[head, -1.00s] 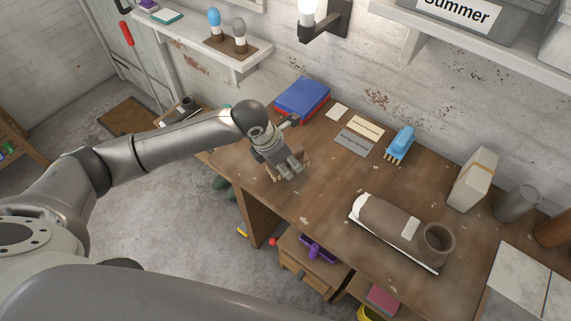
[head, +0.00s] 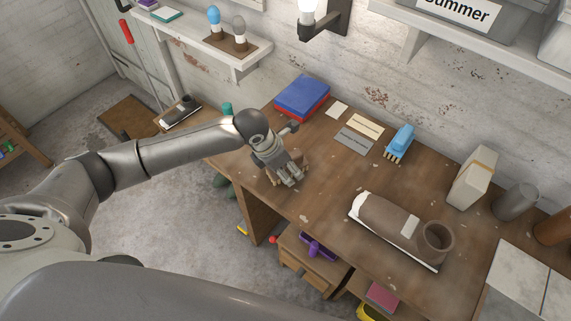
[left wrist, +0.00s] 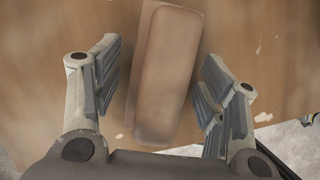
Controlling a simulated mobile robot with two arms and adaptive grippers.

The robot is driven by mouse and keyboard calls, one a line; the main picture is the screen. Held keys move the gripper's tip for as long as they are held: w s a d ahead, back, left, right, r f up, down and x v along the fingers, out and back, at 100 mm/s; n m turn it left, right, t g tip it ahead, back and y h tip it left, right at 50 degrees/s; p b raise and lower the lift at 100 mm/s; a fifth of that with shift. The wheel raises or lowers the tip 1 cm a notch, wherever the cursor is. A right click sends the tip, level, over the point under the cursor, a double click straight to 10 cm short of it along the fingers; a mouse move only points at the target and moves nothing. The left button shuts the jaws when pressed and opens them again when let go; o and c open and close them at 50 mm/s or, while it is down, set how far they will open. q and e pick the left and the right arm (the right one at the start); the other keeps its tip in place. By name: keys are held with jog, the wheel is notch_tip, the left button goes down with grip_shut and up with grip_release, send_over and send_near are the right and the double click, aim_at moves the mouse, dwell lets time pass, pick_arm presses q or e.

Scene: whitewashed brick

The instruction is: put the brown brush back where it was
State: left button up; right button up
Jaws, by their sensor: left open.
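The brown brush shows in the left wrist view (left wrist: 166,75) as a long, rounded brown block on the wooden bench. In the head view it is mostly hidden by my left gripper (head: 288,177), with only small brown bits showing beside the fingers. My left gripper is open, and in the left wrist view (left wrist: 162,80) its two fingers stand on either side of the brush with gaps to both. A blue brush (head: 401,141) with pale bristles lies on the bench, beside a grey card (head: 355,141) and a beige card (head: 366,126). My right gripper is not in view.
A blue and red box (head: 302,96) is behind my gripper. A pale box (head: 472,178) and grey cylinder (head: 516,201) stand near the wall. The bench's middle is clear.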

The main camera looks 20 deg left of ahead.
pick_arm(q)
jog(key=shift+r, duration=0.15)
jog(key=shift+r, duration=0.2)
jog(key=b+v, duration=0.1)
jog(key=v, duration=1)
jog(key=shift+s+r+b, duration=0.15)
jog(key=shift+r+b, duration=0.15)
jog(key=shift+r, duration=0.05)
jog(key=shift+f, duration=0.1)
